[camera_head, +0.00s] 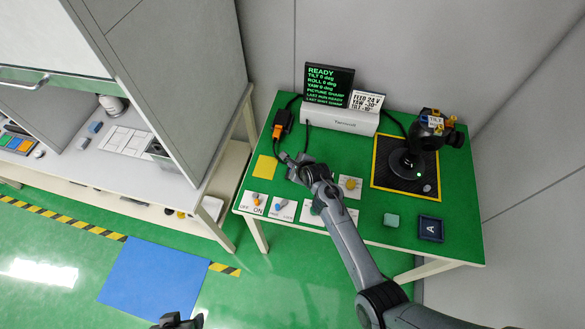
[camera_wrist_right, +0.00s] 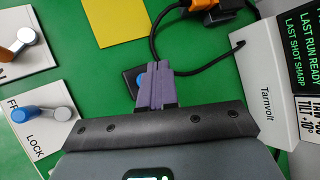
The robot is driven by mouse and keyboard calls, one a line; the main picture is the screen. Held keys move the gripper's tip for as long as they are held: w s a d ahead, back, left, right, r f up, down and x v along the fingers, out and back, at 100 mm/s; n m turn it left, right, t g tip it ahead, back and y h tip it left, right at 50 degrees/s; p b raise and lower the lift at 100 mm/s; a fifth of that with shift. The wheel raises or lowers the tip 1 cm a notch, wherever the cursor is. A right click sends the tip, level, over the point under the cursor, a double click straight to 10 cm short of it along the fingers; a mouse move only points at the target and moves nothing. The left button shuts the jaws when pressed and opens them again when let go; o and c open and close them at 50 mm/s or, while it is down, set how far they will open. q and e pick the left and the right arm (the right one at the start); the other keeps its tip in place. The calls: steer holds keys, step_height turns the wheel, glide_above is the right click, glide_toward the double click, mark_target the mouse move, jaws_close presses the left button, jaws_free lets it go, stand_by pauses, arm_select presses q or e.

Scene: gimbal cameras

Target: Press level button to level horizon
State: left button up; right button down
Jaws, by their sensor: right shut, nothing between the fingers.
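My right gripper (camera_head: 292,160) is over the left part of the green table. In the wrist view its fingers (camera_wrist_right: 155,84) are shut and empty. They cover part of a small dark box with a blue button (camera_wrist_right: 138,78); I see no label and cannot tell whether they touch it. The gimbal camera (camera_head: 433,126) stands on a black mat (camera_head: 392,189) with a yellow border, at the right. The screen (camera_head: 329,82) shows READY and lines for tilt, roll and yaw. A dark piece at the bottom edge, likely my left gripper (camera_head: 180,321), is mostly cut off.
Cards with an orange lever (camera_head: 257,198) and a blue lever (camera_head: 281,205) lie at the front left; the second reads LOCK. A yellow square (camera_head: 265,168) lies nearby. A white Tarnvolt box (camera_head: 341,120) and cables are at the back.

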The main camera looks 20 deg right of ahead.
steer(key=shift+r+p, duration=1)
steer(key=shift+r, duration=0.35)
steer(key=shift+f, duration=0.1)
steer(key=s+d+r+n+g+h, duration=0.1)
steer(key=s+d+n+g, duration=0.3)
steer(key=s+n, duration=1.1)
steer(key=s+a+r+n+g, duration=0.1)
steer(key=s+r+n, duration=0.4)
steer(key=s, duration=0.6)
steer(key=s+r+n+g, duration=0.1)
steer(key=s+r+n, duration=0.3)
steer(key=s+n, duration=0.5)
step_height(320, 180, up, 19)
steer(key=s+m+p, duration=0.1)
steer(key=s+p, duration=0.1)
steer(key=p, duration=1.7)
steer(key=shift+a, duration=0.15)
